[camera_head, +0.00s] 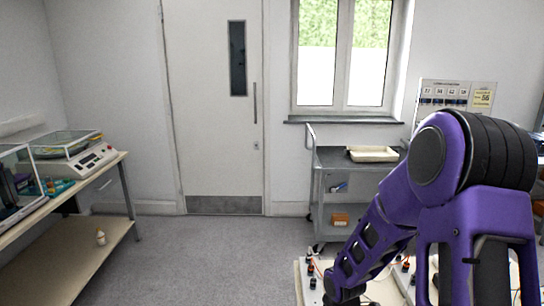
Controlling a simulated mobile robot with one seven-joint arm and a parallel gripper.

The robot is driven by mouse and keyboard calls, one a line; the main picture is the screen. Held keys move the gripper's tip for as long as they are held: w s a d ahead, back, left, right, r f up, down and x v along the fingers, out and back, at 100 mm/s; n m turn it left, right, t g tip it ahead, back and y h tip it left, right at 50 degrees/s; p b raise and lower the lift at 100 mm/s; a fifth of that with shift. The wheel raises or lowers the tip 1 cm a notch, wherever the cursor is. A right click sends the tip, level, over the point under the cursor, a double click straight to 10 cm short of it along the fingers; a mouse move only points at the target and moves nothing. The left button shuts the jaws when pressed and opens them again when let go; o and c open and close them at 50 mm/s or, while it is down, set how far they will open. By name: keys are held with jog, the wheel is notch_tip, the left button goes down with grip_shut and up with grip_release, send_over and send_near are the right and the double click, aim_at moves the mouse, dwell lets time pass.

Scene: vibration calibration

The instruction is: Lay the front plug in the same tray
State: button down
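A shallow cream tray (373,154) lies on the top shelf of the grey cart below the window. Its inside is seen at a low slant, and I cannot make out any plug in it. Small dark and orange pieces (311,270) stand on a pale board at the bottom edge; they are too small to tell which is the front plug. My purple arm reaches down over this board and hides much of it. The arm's far end runs to the bottom edge, and my gripper's fingers are not visible.
The grey cart (318,190) stands against the back wall, with an orange box (340,219) on its lower shelf. A bench (90,178) with instruments is at the left. The floor (200,260) between is clear.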

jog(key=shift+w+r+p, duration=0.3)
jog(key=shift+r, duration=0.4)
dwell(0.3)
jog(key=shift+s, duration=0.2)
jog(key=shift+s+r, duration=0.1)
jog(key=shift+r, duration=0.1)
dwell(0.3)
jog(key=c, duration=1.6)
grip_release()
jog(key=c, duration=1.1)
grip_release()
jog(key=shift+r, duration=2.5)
